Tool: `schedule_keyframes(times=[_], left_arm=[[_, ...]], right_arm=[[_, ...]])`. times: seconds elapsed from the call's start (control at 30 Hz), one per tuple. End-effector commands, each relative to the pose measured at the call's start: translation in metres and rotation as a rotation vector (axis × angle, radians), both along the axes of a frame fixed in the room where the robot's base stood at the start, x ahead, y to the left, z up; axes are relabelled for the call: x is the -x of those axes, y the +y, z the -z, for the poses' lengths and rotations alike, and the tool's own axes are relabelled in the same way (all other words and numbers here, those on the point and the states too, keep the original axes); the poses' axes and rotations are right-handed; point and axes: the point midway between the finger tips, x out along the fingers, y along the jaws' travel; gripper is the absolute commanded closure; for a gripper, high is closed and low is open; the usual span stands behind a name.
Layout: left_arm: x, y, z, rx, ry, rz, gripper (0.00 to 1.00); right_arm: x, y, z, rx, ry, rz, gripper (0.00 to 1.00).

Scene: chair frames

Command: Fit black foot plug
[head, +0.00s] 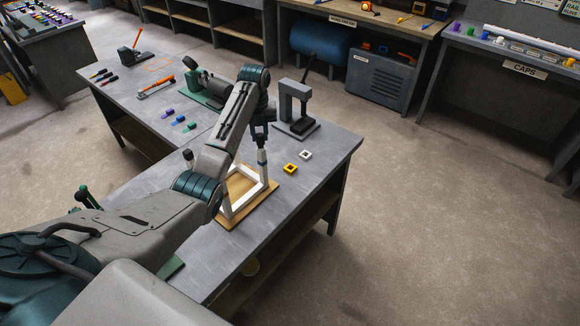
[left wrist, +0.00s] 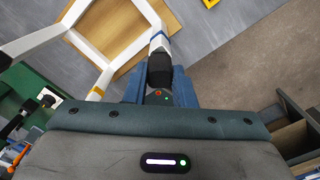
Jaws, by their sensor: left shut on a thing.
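The white chair frame (head: 232,207) stands on a wooden board (head: 262,197) on the grey bench. In the left wrist view the frame (left wrist: 85,18) has one leg with a blue band and another with a yellow band. My left gripper (head: 261,137) is above the frame's far leg. Its blue fingers (left wrist: 166,88) are shut on the black foot plug (left wrist: 158,70). The plug is in line with the blue-banded leg's end and appears to meet it. How deep it sits cannot be told. My right gripper is not in view.
A yellow square piece (head: 290,168) and a white one (head: 305,155) lie right of the frame. A grey press (head: 295,110) stands behind them. Small coloured pieces (head: 179,119) and an orange-handled tool (head: 156,88) lie at the back left. The bench's right corner is clear.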

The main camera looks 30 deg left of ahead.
Motion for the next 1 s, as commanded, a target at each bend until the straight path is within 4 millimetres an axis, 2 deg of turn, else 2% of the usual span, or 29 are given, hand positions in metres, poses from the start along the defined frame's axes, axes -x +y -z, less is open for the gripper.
schedule_keyframes(times=[0.37, 1.0], left_arm=[[0.0, 0.0, 0.001, -0.001, -0.001, 0.0, 1.0], [0.0, 0.0, 0.019, 0.0, 0.0, 0.0, 1.0]], right_arm=[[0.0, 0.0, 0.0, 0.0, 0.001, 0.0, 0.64], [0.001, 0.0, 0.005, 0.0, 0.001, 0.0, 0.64]])
